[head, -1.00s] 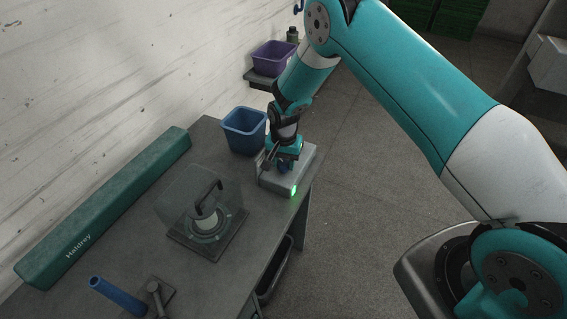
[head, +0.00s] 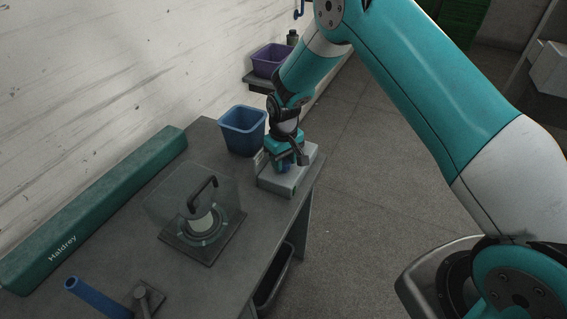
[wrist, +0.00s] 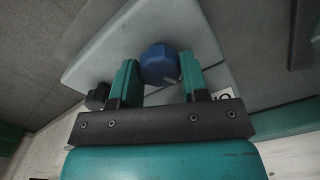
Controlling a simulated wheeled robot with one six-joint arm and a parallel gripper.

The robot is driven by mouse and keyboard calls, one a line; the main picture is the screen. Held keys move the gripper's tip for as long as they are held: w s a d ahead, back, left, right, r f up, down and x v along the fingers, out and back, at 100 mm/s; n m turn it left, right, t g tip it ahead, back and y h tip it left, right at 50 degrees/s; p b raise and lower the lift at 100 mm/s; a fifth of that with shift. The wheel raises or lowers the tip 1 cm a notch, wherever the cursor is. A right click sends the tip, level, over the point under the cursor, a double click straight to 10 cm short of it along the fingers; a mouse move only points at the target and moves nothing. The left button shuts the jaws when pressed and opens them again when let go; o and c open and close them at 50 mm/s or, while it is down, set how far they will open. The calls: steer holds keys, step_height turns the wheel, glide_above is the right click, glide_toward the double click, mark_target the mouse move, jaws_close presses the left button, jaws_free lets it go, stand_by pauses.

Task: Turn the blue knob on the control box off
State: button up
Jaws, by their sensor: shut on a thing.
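The control box (head: 287,184) is a pale grey box at the far right corner of the table. No lit green lamp shows on its front end. In the wrist view its pale top (wrist: 105,48) fills the upper middle. The blue knob (wrist: 158,62) stands on it, with a pale mark on its rim near the right finger. My gripper (head: 284,164) is over the box, pointing down. In the wrist view my gripper's green fingers (wrist: 160,74) are shut on the knob, one at each side. In the head view the gripper hides most of the knob.
A blue bin (head: 243,130) stands just behind and left of the box. A clear cover with a black handle (head: 203,192) sits nearer. A long green case (head: 95,210) lies along the wall. A blue tube (head: 95,297) is at the front. Floor is open right of the table.

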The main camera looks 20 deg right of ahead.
mark_target(284, 161)
steer(key=shift+n+b, duration=0.3)
steer(key=shift+n, duration=0.9)
steer(key=o, duration=0.9)
steer(key=shift+o, duration=0.2)
steer(key=shift+r, duration=0.15)
step_height(284, 161, up, 17)
steer(key=b, duration=0.3)
steer(key=shift+r, duration=0.1)
